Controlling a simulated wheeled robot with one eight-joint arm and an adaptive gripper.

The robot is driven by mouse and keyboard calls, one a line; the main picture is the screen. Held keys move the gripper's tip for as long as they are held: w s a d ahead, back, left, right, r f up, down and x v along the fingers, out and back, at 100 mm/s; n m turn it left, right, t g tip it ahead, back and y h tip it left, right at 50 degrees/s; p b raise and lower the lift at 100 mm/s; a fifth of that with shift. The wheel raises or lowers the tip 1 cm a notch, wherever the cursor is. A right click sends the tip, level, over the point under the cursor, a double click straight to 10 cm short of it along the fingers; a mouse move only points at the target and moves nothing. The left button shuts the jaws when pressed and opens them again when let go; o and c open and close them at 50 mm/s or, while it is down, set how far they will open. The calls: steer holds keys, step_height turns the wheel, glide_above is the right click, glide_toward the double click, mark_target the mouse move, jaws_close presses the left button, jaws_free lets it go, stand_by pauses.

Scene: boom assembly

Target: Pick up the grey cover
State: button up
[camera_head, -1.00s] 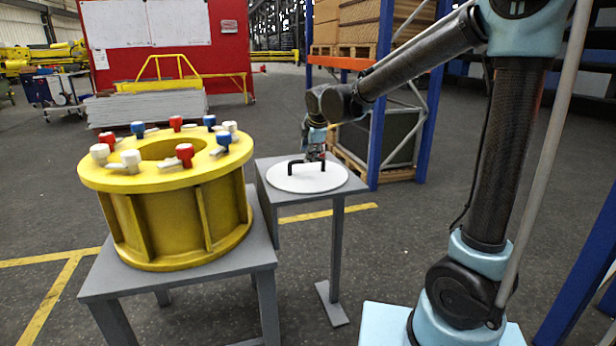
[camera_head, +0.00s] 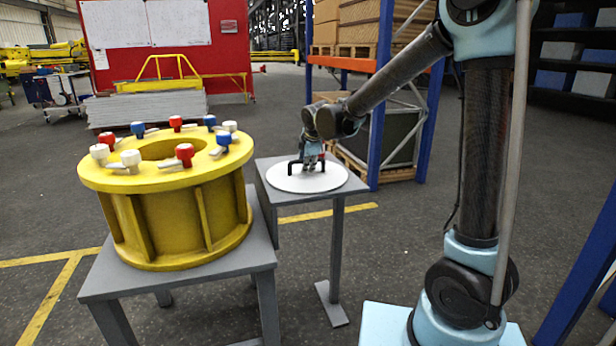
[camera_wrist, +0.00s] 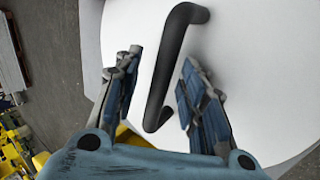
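The grey cover (camera_head: 312,181) is a pale round disc lying flat on a small grey table (camera_head: 268,170). It carries a black bar handle (camera_head: 293,167). In the wrist view the disc (camera_wrist: 260,60) fills most of the right side, and the handle (camera_wrist: 175,65) runs from the top down between the fingers. My gripper (camera_wrist: 158,90) is open, with one finger on each side of the handle and gaps visible on both sides. In the head view my gripper (camera_head: 312,165) is just over the cover at the handle; the exact height above it cannot be told.
A yellow flanged cylinder (camera_head: 170,215) with red, blue and white knobs around its top stands on a grey table (camera_head: 180,290) at the left. A blue and orange rack (camera_head: 385,95) with boxes stands behind the cover's table.

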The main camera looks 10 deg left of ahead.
steer(key=shift+c, duration=0.3)
jaws_close()
steer(key=shift+r, duration=0.1)
